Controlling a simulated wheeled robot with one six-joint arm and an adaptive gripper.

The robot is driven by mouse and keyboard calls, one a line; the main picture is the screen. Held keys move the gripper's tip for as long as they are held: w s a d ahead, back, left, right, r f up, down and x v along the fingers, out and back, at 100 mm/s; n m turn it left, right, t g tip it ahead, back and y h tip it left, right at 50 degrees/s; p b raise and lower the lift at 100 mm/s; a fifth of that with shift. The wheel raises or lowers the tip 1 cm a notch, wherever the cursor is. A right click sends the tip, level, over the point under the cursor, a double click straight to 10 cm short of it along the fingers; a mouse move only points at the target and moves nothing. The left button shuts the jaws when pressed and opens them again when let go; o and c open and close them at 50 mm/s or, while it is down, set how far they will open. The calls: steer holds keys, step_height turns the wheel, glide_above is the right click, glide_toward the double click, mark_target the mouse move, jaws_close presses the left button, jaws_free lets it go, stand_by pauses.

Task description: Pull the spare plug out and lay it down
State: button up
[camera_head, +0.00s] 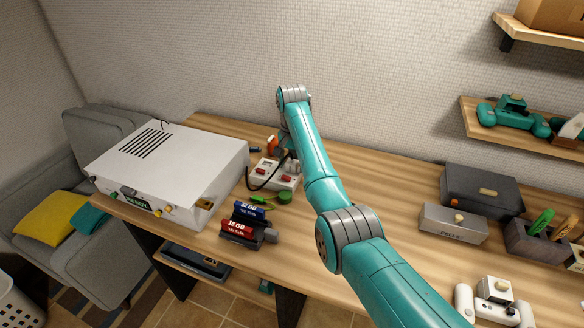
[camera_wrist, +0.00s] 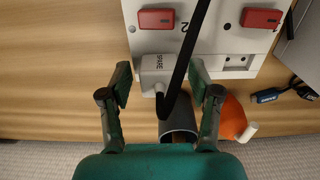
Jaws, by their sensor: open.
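The spare plug (camera_wrist: 152,70), a white block marked SPARE, sits in the white power strip (camera_wrist: 205,40) in the wrist view. A black cable (camera_wrist: 184,62) crosses over it and bends at its near end. My gripper (camera_wrist: 161,78) is open, with one finger on each side of the plug and a gap visible on both sides. In the head view the power strip (camera_head: 262,181) lies on the desk beside the white box, and my arm hides part of it and most of my gripper.
A large white box (camera_head: 200,160) stands left of the strip. Dark and red cartridges (camera_head: 238,230) lie in front. An orange object (camera_wrist: 232,118) and a dark grey cylinder (camera_wrist: 178,120) are close behind the plug.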

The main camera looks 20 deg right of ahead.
mark_target(292, 162)
jaws_close()
steer(key=shift+r, duration=0.15)
steer(key=shift+r, duration=2.85)
